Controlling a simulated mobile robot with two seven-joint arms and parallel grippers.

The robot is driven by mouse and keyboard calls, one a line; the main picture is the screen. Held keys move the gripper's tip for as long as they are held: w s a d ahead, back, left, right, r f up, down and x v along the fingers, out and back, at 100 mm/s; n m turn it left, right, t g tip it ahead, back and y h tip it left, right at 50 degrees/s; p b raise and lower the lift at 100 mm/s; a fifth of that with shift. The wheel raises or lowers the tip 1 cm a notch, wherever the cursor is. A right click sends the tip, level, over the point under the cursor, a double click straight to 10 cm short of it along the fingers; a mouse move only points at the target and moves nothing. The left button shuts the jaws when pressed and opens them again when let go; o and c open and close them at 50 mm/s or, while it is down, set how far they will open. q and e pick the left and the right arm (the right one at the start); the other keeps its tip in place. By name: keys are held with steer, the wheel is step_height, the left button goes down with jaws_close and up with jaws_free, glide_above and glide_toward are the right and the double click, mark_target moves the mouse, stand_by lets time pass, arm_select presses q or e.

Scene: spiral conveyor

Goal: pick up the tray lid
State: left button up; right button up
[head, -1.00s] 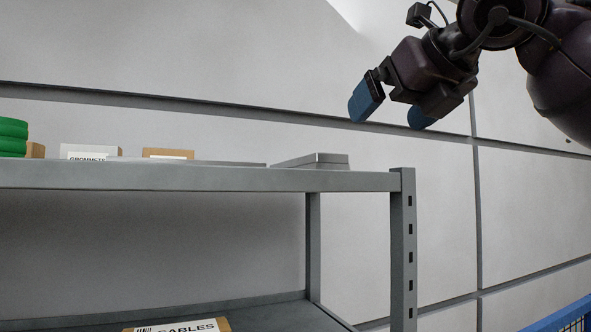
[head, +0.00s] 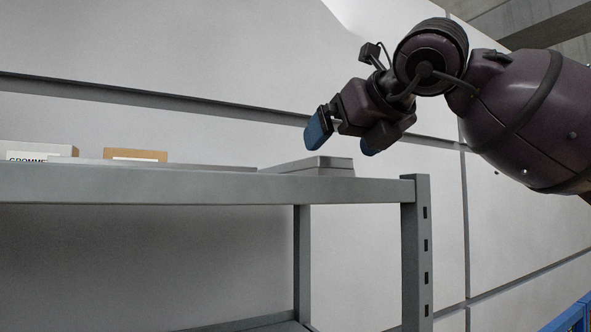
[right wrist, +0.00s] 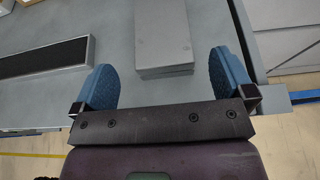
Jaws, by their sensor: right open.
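A flat grey metal piece, which looks like the tray lid (head: 318,166), lies on the top shelf near its right end. In the right wrist view the grey lid (right wrist: 163,38) lies ahead, between the lines of the two fingers, its near edge just beyond the fingertips. I cannot tell whether a tray is under it. My right gripper (head: 343,139) is open and empty, above the shelf top and the lid, with blue fingertips pointing down and left. It also shows in the right wrist view (right wrist: 164,82). My left gripper is not in view.
The grey shelf rack (head: 200,190) has a post (head: 415,250) at its right end. A white labelled box (head: 40,151), a cardboard box (head: 135,155) and a long low tray with a dark inside (right wrist: 45,57) share the top. A blue crate (head: 570,320) shows lower right.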

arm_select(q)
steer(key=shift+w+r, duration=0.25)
arm_select(e)
steer(key=shift+x, duration=0.8)
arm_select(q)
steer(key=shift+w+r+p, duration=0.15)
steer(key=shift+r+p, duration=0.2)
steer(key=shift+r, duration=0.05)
arm_select(e)
steer(key=shift+w+a+f, duration=0.15)
steer(key=shift+w+a, duration=0.15)
steer(key=shift+w, duration=0.15)
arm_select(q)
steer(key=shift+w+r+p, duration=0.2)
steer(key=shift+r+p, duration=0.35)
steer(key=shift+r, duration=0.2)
arm_select(e)
steer(key=x, duration=0.3)
steer(key=shift+w+a, duration=0.1)
steer(key=shift+w, duration=0.1)
steer(key=shift+w+a+f, duration=0.15)
steer(key=shift+w+f, duration=0.05)
steer(key=shift+w, duration=0.05)
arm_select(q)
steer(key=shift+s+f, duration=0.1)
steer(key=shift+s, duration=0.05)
arm_select(e)
steer(key=c, duration=1.1)
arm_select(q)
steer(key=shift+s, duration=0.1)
